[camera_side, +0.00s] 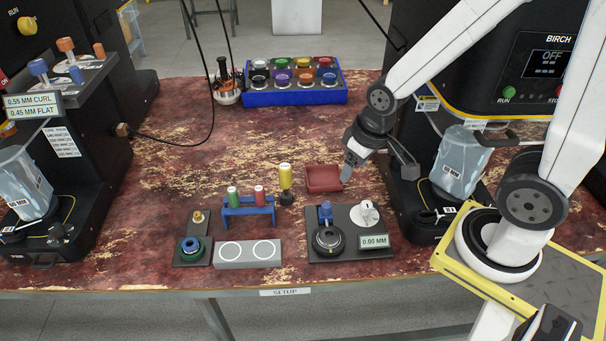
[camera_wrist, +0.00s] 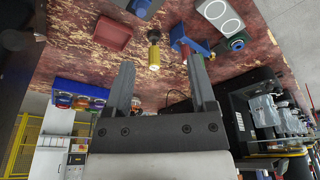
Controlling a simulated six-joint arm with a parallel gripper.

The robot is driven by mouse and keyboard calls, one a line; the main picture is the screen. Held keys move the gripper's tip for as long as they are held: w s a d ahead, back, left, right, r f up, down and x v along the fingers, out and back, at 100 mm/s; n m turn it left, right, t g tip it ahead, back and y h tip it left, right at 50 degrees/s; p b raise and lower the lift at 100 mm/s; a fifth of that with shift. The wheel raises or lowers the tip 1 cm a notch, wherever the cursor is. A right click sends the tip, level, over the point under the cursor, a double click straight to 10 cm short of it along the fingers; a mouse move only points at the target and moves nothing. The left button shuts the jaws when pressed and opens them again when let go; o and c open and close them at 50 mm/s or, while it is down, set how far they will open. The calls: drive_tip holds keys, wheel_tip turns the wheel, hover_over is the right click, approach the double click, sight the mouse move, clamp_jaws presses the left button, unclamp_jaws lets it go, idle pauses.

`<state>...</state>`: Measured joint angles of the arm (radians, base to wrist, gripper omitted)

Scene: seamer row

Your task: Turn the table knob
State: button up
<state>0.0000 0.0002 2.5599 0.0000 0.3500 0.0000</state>
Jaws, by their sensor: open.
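A dark plate (camera_side: 322,254) lies near the front edge of the table, with a white knob (camera_side: 365,213) at its back right. The same plate carries a black round part (camera_side: 327,239), a blue post (camera_side: 325,211) and a "0.00 MM" readout (camera_side: 374,241). My gripper (camera_side: 379,175) hangs behind and above the plate, apart from the knob. Its two fingers are spread and empty; they also show in the wrist view (camera_wrist: 160,72). I cannot make out the white knob in the wrist view.
A red tray (camera_side: 324,179) lies behind the plate. A yellow-topped piece (camera_side: 285,177), a blue rack (camera_side: 248,208) with green and red pieces, and a grey block (camera_side: 247,254) stand left. A black machine (camera_side: 425,205) stands close right. A blue box (camera_side: 295,97) is farther back.

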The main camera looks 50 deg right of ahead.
idle(0.4)
drive_tip(key=shift+o, duration=0.8)
drive_tip(key=m+g, duration=0.3)
drive_tip(key=m, duration=1.5)
hover_over(366, 204)
wheel_tip(366, 204, down, 17)
drive_tip(key=shift+d+r, duration=0.1)
drive_tip(key=shift+r, duration=0.1)
drive_tip(key=shift+s+f, duration=0.1)
drive_tip(key=shift+f, duration=3.75)
